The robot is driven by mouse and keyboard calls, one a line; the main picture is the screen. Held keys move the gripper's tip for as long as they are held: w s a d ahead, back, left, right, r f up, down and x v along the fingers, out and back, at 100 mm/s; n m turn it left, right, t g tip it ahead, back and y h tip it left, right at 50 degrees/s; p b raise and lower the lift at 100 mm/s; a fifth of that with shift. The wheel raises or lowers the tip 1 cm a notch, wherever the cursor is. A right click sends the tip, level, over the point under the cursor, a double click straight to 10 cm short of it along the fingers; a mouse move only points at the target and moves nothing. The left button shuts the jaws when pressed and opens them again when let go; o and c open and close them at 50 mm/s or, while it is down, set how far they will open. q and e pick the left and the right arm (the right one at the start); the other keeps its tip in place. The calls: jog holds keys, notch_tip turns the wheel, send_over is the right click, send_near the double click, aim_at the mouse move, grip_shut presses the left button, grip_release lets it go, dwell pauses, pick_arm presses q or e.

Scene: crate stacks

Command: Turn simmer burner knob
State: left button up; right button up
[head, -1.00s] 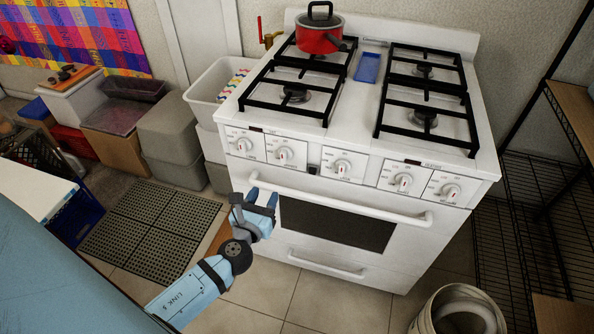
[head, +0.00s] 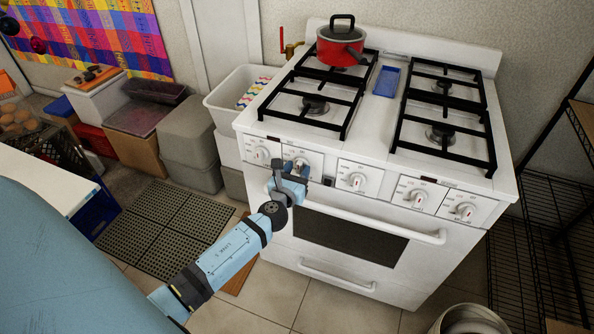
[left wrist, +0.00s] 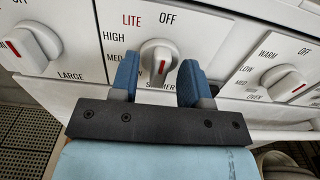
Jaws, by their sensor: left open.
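The stove's front panel carries several white knobs with red marks. The knob with a SIMMER label (left wrist: 160,62) is second from the left; its red mark points roughly up. In the left wrist view my left gripper (left wrist: 158,80) is open, with its blue fingers on either side of this knob. I cannot tell whether they touch it. In the head view the left gripper (head: 289,172) is at the panel and partly covers this knob (head: 297,163). The leftmost knob (head: 262,153) and the middle knob (head: 357,181) stand beside it. My right gripper is not in view.
The oven door handle (head: 370,222) runs just below the panel. A red pot (head: 340,47) stands on the back left burner, and a blue spoon rest (head: 386,82) lies between the grates. Wire shelving (head: 540,230) stands at the right, and a white bin (head: 225,100) at the left.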

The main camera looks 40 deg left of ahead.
pick_arm(q)
grip_shut()
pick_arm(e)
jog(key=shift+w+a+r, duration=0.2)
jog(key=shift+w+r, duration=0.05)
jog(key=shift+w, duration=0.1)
